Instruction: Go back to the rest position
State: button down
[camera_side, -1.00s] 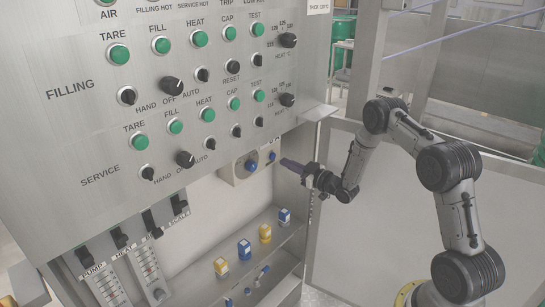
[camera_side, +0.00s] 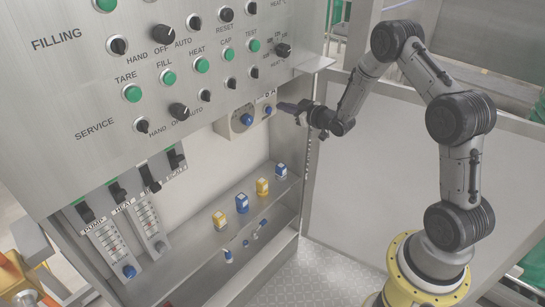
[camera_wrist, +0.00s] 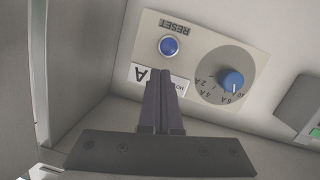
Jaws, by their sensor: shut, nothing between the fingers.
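My gripper (camera_side: 287,107) is shut and empty, held level in front of the small beige box (camera_side: 236,127) under the control panel. In the wrist view the shut fingers (camera_wrist: 161,92) point at the box's plate (camera_wrist: 180,55), just below its blue RESET button (camera_wrist: 169,46). A blue dial knob (camera_wrist: 233,80) sits to the right of the button. In the side view the fingertips are close to the box's right side. I cannot tell whether they touch it. A white label marked A (camera_wrist: 140,74) is partly hidden behind the fingers.
The steel panel (camera_side: 95,90) carries green buttons and black knobs. Below, a shelf (camera_side: 200,255) holds several small blue and yellow blocks, including a yellow one (camera_side: 219,220). Slider units (camera_side: 110,250) are at lower left.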

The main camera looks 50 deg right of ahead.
jog(key=s+a+r+m+g, duration=0.3)
jog(key=s+a+r+g, duration=0.3)
jog(key=s+a+r, duration=0.5)
jog(key=s+a+r+g, duration=0.1)
jog(key=s+a, duration=0.2)
jog(key=s, duration=0.6)
jog(key=s+a+r+n+g+y, duration=0.1)
jog(key=s+a, duration=0.2)
jog(key=s, duration=0.6)
jog(key=s+a+r+g, duration=0.2)
jog(key=s+a, duration=0.1)
jog(key=s, duration=0.7)
jog(key=shift+n+y, duration=0.3)
jog(key=shift+d, duration=0.1)
